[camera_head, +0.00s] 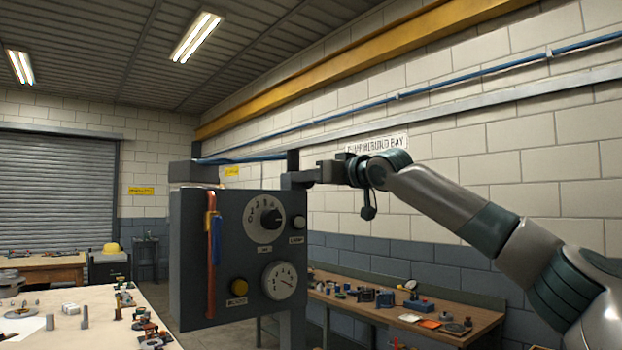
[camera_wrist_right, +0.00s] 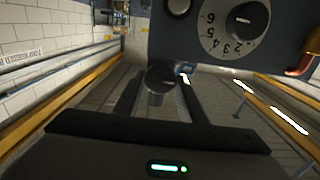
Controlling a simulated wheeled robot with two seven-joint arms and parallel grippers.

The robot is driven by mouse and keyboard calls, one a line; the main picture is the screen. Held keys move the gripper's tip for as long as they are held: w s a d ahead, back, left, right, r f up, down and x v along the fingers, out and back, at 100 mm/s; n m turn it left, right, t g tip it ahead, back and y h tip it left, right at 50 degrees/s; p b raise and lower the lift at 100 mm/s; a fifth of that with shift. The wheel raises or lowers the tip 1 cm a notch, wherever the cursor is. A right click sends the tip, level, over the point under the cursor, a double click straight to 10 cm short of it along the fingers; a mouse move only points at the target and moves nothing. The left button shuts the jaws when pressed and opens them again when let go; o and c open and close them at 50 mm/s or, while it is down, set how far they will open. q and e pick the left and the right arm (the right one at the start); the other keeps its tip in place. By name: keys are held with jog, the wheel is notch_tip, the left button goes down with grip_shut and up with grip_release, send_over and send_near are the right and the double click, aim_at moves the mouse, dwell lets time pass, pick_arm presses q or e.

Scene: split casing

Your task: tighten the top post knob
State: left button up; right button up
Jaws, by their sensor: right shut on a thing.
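In the right wrist view, a dark round knob (camera_wrist_right: 160,76) with a small light mark and a short stem sits between the fingers of my right gripper (camera_wrist_right: 160,92). The gripper is shut on this knob. In the head view my right gripper (camera_head: 291,179) reaches in from the right and meets the upper right edge of the grey panel box (camera_head: 190,260), by a dark upright post (camera_head: 293,160). The knob itself is hidden or too small to make out there. My left gripper is not in view.
A cluttered workbench (camera_head: 460,342) stands behind at right, a pale table (camera_head: 100,320) at lower left.

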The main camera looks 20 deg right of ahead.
jog(key=shift+m+p, duration=0.35)
jog(key=shift+m, duration=0.65)
jog(key=m+b, duration=0.2)
jog(key=m, duration=0.6)
jog(key=m+b, duration=0.2)
jog(key=m, duration=0.5)
jog(key=shift+w+d+f+m, duration=0.1)
jog(key=shift+d+f+m, duration=0.1)
jog(key=shift+m, duration=0.2)
jog(key=o, duration=1)
jog(key=shift+b, duration=0.3)
